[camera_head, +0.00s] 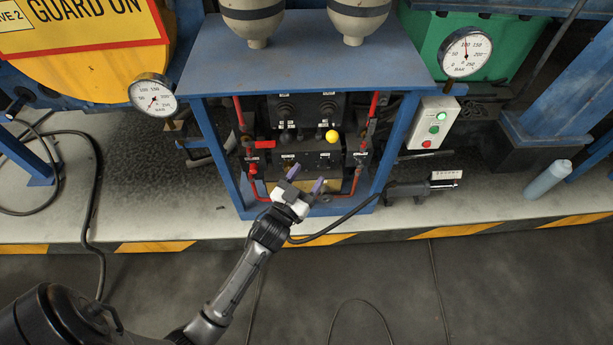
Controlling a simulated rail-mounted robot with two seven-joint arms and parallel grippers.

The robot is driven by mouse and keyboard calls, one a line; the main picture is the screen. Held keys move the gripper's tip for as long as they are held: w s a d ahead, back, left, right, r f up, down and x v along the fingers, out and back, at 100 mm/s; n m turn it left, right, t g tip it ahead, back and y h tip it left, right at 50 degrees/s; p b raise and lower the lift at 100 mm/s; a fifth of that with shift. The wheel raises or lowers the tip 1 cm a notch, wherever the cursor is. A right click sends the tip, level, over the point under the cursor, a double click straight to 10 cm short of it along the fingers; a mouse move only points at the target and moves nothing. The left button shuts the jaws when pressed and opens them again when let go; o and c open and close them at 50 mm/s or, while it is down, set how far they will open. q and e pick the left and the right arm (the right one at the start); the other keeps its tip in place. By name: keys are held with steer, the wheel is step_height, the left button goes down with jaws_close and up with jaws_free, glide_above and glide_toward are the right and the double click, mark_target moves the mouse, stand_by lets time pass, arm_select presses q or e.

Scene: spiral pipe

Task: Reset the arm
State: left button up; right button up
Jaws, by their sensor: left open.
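My left arm (235,285) comes in from the lower left and reaches up to the blue-framed cabinet. My left gripper (304,181) is at the lower front of the cabinet's opening. Its two purple-tipped fingers are spread apart, and nothing shows between them. The control panel (307,158) with dark valve blocks and a yellow ball knob (332,136) is above and behind the fingers. I cannot tell whether the fingers touch anything. My right gripper is not in view.
The blue cabinet frame (215,150) and red pipes (239,112) surround the panel. Gauges (152,96) and (466,52) flank it. A button box (430,124), a dark tool (420,189) and a grey cylinder (547,180) are right. Grey floor (480,290) in front is clear except for cables.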

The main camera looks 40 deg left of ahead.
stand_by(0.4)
arm_select(q)
steer(key=s+f+n+g, duration=0.1)
steer(key=s+f+g, duration=0.3)
steer(key=f+g, duration=0.45)
steer(key=s+d+r+m+g+h+p, duration=0.1)
steer(key=s+d+r+g+p, duration=0.3)
steer(key=s, duration=0.4)
steer(key=s+d+r+m+g+h+p, duration=0.1)
steer(key=s+d+r+g+p, duration=0.15)
steer(key=s+p, duration=0.45)
steer(key=s+d+r+m+g+h+p, duration=0.15)
steer(key=s+r+p, duration=0.3)
steer(key=s, duration=0.55)
step_height(320, 180, up, 37)
steer(key=p, duration=3.6)
steer(key=shift+w+d+p, duration=0.15)
steer(key=shift+w+p, duration=0.15)
steer(key=shift+w, duration=0.15)
steer(key=shift+y, duration=0.25)
